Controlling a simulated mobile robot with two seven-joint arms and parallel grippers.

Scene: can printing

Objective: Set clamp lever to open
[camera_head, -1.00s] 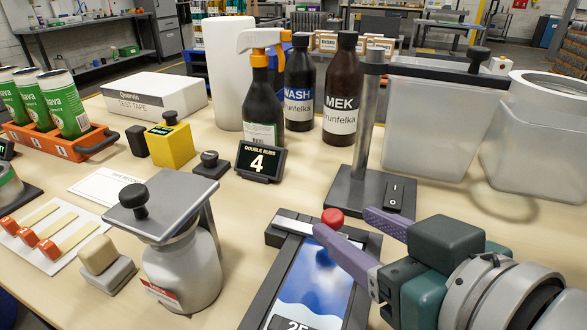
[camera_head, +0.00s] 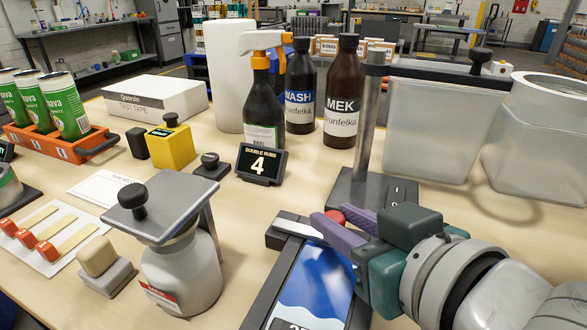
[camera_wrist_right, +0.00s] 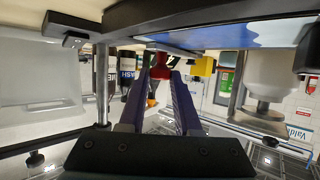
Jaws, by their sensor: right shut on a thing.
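The clamp lever's red knob (camera_head: 335,217) stands at the head of a dark-framed fixture (camera_head: 277,276), beside a pale metal bar (camera_head: 299,229). My right gripper (camera_head: 334,222) comes in from the right with its purple fingers on either side of the knob, shut on it. In the right wrist view the red knob (camera_wrist_right: 160,62) shows between the two fingertips (camera_wrist_right: 161,70). The fingers hide part of the knob and of the bar in the head view. A blue-and-white sheet (camera_head: 318,283) lies in the fixture. My left gripper is not in view.
A dark stand with a post (camera_head: 369,125) rises just behind the gripper. A grey lidded jar (camera_head: 180,265) stands to the left. Bottles (camera_head: 342,95) and clear bins (camera_head: 440,125) stand farther back.

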